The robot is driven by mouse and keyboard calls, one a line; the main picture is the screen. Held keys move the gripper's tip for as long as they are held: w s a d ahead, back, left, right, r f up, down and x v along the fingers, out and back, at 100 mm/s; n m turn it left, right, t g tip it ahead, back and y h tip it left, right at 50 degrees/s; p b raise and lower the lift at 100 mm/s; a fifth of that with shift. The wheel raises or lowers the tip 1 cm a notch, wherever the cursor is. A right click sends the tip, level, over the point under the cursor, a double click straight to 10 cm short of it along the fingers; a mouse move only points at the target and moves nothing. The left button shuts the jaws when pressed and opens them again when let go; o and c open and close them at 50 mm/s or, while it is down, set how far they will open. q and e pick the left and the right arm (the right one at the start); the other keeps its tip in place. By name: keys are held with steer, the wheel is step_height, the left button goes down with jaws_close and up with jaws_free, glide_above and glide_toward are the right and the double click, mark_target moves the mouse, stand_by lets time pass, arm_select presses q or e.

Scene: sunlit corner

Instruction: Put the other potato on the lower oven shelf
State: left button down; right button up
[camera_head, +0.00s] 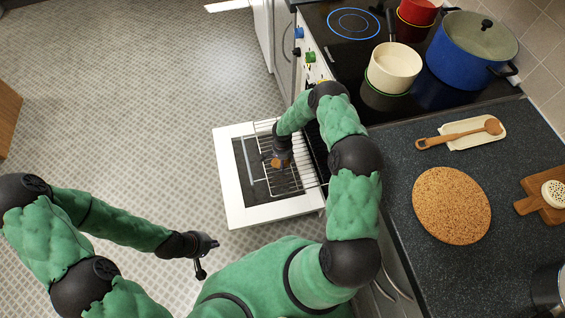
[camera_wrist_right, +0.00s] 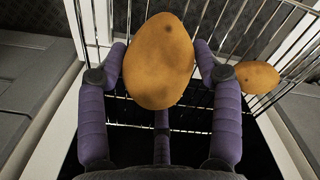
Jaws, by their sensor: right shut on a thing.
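A brown potato (camera_wrist_right: 160,60) is between the fingers of my right gripper (camera_wrist_right: 160,75), which is shut on it. A second potato (camera_wrist_right: 257,77) lies on the wire oven shelf (camera_wrist_right: 215,25), to the right in the right wrist view. In the head view my right gripper (camera_head: 280,160) is over the pulled-out shelf (camera_head: 300,158), above the open oven door (camera_head: 240,200). A small patch of potato shows beside it; I cannot tell which potato.
The counter on the right holds a round cork mat (camera_head: 452,205), a wooden spoon (camera_head: 460,134) on a spoon rest and a cutting board (camera_head: 540,205). A cream pot (camera_head: 394,68), a blue pot (camera_head: 468,55) and a red pot (camera_head: 418,12) stand on the hob.

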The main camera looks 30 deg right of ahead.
steer(key=w+f, duration=0.1)
steer(key=w+d+f+b, duration=0.1)
steer(key=f, duration=0.1)
steer(key=w+f+b, duration=0.1)
steer(key=shift+d+f, duration=0.2)
steer(key=shift+d, duration=0.2)
step_height(320, 180, down, 3)
steer(key=shift+b, duration=0.7)
steer(key=shift+w+r, duration=0.1)
steer(key=o, duration=1.3)
